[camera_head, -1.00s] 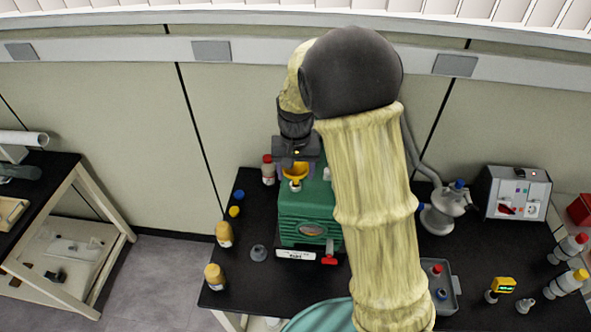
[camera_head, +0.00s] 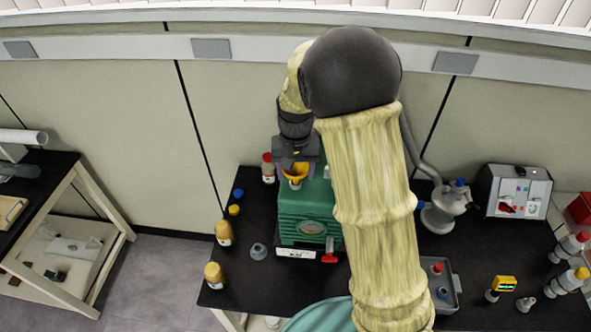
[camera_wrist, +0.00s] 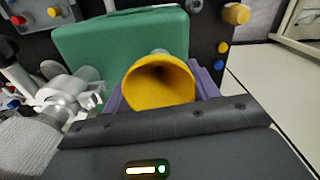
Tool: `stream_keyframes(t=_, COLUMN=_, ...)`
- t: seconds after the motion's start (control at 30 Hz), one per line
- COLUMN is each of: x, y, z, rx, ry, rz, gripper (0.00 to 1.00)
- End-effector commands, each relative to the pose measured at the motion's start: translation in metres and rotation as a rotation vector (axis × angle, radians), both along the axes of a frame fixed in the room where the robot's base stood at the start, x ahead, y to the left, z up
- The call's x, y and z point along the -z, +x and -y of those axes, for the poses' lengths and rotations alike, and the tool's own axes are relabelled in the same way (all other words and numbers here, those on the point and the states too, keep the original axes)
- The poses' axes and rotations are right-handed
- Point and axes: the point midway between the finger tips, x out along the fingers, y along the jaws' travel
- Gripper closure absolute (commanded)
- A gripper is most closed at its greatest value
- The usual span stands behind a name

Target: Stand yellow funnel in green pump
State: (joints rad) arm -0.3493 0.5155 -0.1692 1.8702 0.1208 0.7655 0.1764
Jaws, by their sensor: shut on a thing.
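The yellow funnel (camera_head: 295,170) is held by my gripper (camera_head: 295,171) at the top of the green pump (camera_head: 308,212). In the wrist view the funnel (camera_wrist: 160,84) shows its wide mouth towards the camera, between the purple fingers of my gripper (camera_wrist: 160,88). The green pump (camera_wrist: 85,45) lies behind the funnel there. In the head view the funnel is upright over the pump's rear left, where a pale port shows just below it. I cannot tell how far its stem sits in the port.
A red-capped bottle (camera_head: 268,167) stands close left of the pump. Yellow-brown bottles (camera_head: 224,232), small caps (camera_head: 238,194) and a grey stopper (camera_head: 259,252) are on the left of the black bench. A metal flask (camera_head: 441,212) and a control box (camera_head: 517,192) stand to the right.

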Motion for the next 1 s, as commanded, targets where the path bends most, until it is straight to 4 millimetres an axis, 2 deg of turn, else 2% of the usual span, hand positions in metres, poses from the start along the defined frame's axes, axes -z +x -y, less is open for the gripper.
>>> stream_keyframes(t=0.93, x=0.0071, y=0.0000, z=0.0000, rx=0.000, ry=0.000, rz=0.000, gripper=0.62)
stream_keyframes(t=0.97, x=0.0071, y=0.0000, z=0.0000, rx=0.000, ry=0.000, rz=0.000, gripper=0.35)
stream_keyframes(t=1.0, x=0.0071, y=0.0000, z=0.0000, rx=0.000, ry=0.000, rz=0.000, gripper=0.27)
